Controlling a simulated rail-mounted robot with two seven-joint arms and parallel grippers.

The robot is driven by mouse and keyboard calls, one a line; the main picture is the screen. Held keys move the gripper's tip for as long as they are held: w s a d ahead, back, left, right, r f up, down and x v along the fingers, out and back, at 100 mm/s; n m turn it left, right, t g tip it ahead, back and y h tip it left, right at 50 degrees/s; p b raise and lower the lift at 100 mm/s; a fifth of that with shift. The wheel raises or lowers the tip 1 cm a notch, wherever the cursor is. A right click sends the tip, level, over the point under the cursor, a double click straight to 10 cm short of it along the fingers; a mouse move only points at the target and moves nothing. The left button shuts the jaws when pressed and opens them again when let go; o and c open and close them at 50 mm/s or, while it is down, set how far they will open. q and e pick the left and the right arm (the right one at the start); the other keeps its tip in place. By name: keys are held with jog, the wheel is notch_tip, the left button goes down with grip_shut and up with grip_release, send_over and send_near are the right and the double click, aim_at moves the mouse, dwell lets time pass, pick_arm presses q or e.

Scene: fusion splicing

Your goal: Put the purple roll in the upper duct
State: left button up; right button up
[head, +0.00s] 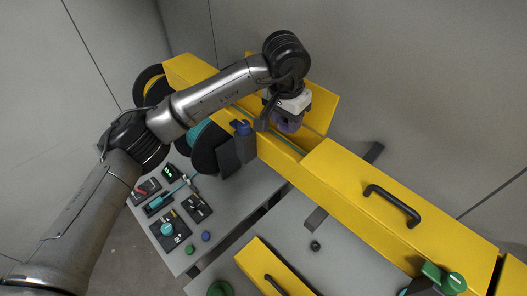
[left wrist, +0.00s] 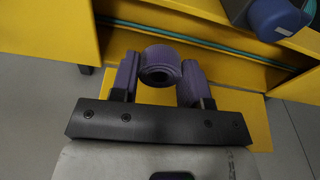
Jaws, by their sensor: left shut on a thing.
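The purple roll (head: 287,122) is held between the fingers of my left gripper (head: 284,117), over the open section of the yellow upper duct (head: 345,190). In the left wrist view the roll (left wrist: 160,64) shows as a ring with its open end facing the camera, between the two fingers (left wrist: 160,80). The gripper is shut on it. The duct's lid (head: 318,105) is open beside the gripper. A teal cable runs along inside the duct and shows in the left wrist view (left wrist: 190,47). I cannot tell whether the roll touches the duct. My right gripper is not in view.
A dark holder with a blue-capped item (head: 243,128) stands close to the gripper at the duct's near side. Black reels (head: 205,150) are to its left. A closed cover with a black handle (head: 392,205) lies to the right. The grey table (head: 225,215) carries small devices.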

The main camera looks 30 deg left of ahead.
pick_arm(q)
jog(key=shift+w+d+f+b, duration=0.1)
jog(key=shift+w+f+b, duration=0.25)
jog(key=shift+f, duration=0.25)
jog(key=shift+w+d+f+b, duration=0.1)
jog(key=shift+w+f+b, duration=0.1)
jog(key=shift+w+f, duration=0.3)
jog(key=p, duration=0.2)
send_over(287, 149)
jog(key=s, duration=0.3)
jog(key=shift+m, duration=0.3)
jog(key=f, duration=0.6)
jog(key=shift+w+d+f, duration=0.25)
jog(key=shift+d, duration=0.15)
notch_tip(287, 149, down, 3)
jog(key=shift+f+p, duration=0.15)
jog(key=shift+p, duration=0.15)
jog(key=shift+f, duration=0.15)
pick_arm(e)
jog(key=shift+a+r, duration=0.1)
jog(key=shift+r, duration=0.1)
pick_arm(q)
jog(key=shift+f, duration=0.1)
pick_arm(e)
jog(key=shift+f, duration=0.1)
